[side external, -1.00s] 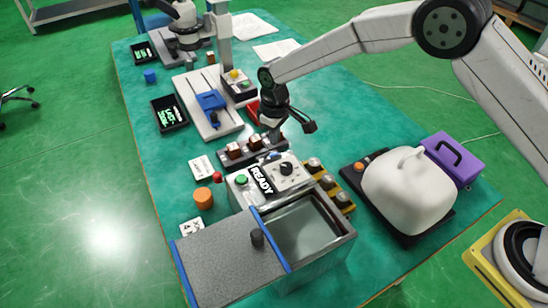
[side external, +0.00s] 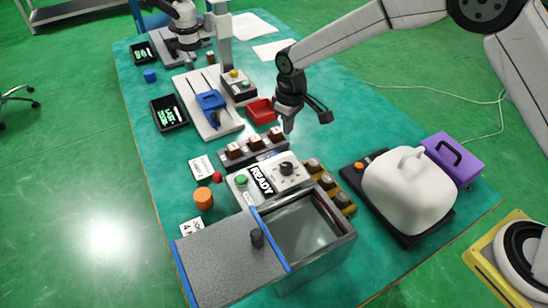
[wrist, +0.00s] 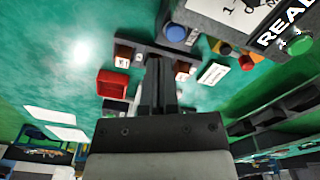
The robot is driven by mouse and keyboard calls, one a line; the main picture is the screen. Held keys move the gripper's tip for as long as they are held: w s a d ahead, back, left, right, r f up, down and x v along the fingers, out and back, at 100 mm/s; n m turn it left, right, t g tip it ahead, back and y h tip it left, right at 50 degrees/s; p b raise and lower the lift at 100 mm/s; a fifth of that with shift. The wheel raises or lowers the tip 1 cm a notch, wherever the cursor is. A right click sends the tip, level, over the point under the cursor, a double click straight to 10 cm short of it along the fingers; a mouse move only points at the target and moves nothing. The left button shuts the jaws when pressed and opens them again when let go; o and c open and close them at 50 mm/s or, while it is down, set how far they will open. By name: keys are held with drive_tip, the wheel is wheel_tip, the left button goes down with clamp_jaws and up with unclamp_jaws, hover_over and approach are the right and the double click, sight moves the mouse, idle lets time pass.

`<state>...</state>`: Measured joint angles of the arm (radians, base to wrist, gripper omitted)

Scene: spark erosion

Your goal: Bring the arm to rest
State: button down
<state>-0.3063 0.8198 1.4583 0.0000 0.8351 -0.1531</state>
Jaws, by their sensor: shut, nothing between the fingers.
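My gripper (side external: 287,125) hangs in the air above the teal table, just right of the dark rack with copper-coloured blocks (side external: 255,147). It is shut and empty. In the wrist view my gripper (wrist: 160,62) shows its fingers together, with the teal table behind them. The arm reaches in from the upper right, still raised over the table.
The machine with the READY panel (side external: 262,180) and its tank (side external: 303,228) stand in front. A white domed container (side external: 408,192) and a purple case (side external: 456,158) are at the right. A red bin (side external: 261,111) is behind the rack. Table at upper right of my gripper is clear.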

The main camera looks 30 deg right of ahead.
drive_tip(key=s+d+r+m+t, duration=0.1)
drive_tip(key=s+d+r+m, duration=0.1)
drive_tip(key=s+d, duration=0.6)
drive_tip(key=s+d+r+m+t, duration=0.1)
drive_tip(key=s+d+r+m, duration=0.2)
drive_tip(key=s+d, duration=0.5)
drive_tip(key=s, duration=0.7)
drive_tip(key=shift+r, duration=0.3)
drive_tip(key=shift+w, duration=0.1)
